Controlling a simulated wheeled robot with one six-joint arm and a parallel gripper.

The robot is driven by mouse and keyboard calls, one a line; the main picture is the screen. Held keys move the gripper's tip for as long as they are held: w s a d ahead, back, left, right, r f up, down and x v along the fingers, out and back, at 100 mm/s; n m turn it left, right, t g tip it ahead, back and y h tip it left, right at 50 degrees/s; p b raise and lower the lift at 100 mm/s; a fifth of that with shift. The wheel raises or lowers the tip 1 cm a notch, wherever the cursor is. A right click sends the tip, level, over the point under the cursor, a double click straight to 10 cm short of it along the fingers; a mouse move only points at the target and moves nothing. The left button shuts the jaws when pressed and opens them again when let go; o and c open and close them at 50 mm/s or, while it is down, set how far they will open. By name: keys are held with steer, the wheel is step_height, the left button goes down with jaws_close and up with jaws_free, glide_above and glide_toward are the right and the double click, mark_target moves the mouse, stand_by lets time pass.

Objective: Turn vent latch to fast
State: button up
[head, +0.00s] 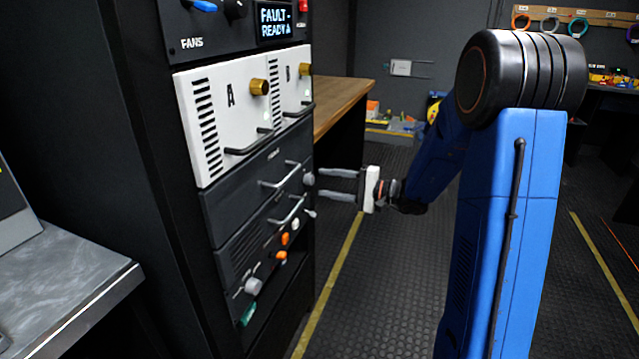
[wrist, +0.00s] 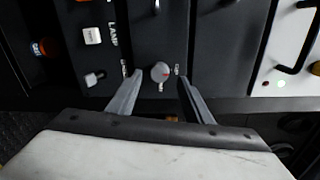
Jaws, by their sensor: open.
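A round grey knob (head: 309,179) sits on the right side of a dark rack panel. It seems to be the vent latch, but I cannot read its lettering. In the wrist view the knob appears between the fingertips of my gripper (wrist: 160,80). I see no clear contact, and nothing is held.
White modules A (head: 225,115) and B (head: 290,82) with dark handles are above. Metal drawer handles (head: 280,175) stick out left of the knob. A small lever (head: 310,213) and orange knobs (head: 284,239) are below.

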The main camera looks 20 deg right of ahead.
steer(key=v, duration=1.3)
steer(key=shift+s+d, duration=0.15)
steer(key=shift+d, duration=0.1)
steer(key=s+a+n+g+h, duration=0.45)
steer(key=s+a+g, duration=0.35)
steer(key=s+a, duration=0.8)
steer(key=s+d+n+t+h, duration=0.1)
steer(key=s+d+h, duration=0.3)
steer(key=s, duration=0.4)
steer(key=s+d+n+t+h, duration=0.1)
steer(key=s+d+n+h, duration=0.2)
steer(key=s, duration=0.6)
steer(key=d+h, duration=0.2)
steer(key=shift+n+h, duration=0.35)
